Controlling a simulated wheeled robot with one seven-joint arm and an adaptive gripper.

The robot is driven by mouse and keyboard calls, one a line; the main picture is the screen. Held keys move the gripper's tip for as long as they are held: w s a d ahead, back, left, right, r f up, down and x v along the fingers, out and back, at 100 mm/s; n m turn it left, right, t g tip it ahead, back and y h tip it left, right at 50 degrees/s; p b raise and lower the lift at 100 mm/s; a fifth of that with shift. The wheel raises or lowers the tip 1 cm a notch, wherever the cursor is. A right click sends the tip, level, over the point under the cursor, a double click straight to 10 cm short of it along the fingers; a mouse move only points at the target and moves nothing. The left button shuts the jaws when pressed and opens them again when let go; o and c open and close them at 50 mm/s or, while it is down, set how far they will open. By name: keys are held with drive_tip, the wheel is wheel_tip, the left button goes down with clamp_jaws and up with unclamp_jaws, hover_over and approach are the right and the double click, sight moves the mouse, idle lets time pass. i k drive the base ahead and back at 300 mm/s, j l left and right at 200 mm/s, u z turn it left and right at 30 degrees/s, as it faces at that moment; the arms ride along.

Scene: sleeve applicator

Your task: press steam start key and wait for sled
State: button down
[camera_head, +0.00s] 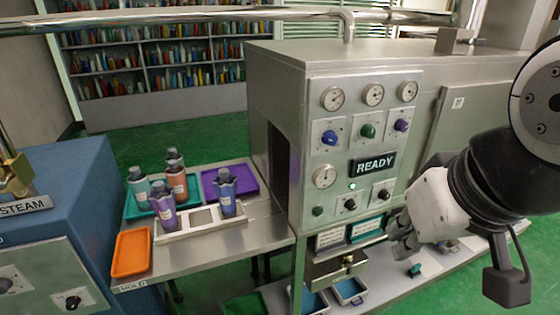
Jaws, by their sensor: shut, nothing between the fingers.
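A grey steel machine has a front control panel (402,88) with gauges, coloured knobs and a display (374,165) reading READY. A small green light (352,186) glows under the display. A small green button (318,211) sits at the panel's lower left; I cannot read which control is the steam start key. My gripper (401,242) is shut and empty, in front of the panel's lower right, seemingly clear of the controls. A pale slotted sled-like holder (203,218) lies on the side shelf with a purple bottle (163,211) and a blue-purple bottle (227,194).
The steel shelf (190,257) also bears an orange tray (131,252), a purple tray (243,180) and a teal tray with bottles. A dark opening (279,167) faces the shelf. A blue STEAM unit (62,183) stands left. Below the panel are drawers and bins.

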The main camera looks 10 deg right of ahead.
sight(317, 211)
drive_tip(key=j+z, duration=0.35)
drive_tip(key=z, duration=0.15)
drive_tip(key=j+z, duration=0.3)
drive_tip(key=z, duration=0.2)
drive_tip(key=k+j, duration=0.15)
drive_tip(key=j, duration=0.2)
drive_tip(key=k+j+z, duration=0.1)
drive_tip(key=j, duration=0.25)
drive_tip(key=k+j+z, duration=0.1)
drive_tip(key=j, duration=0.25)
drive_tip(key=k+j, duration=0.2)
drive_tip(key=j, duration=0.15)
drive_tip(key=k+j+z, duration=0.1)
drive_tip(key=j, duration=0.25)
drive_tip(key=k, duration=0.1)
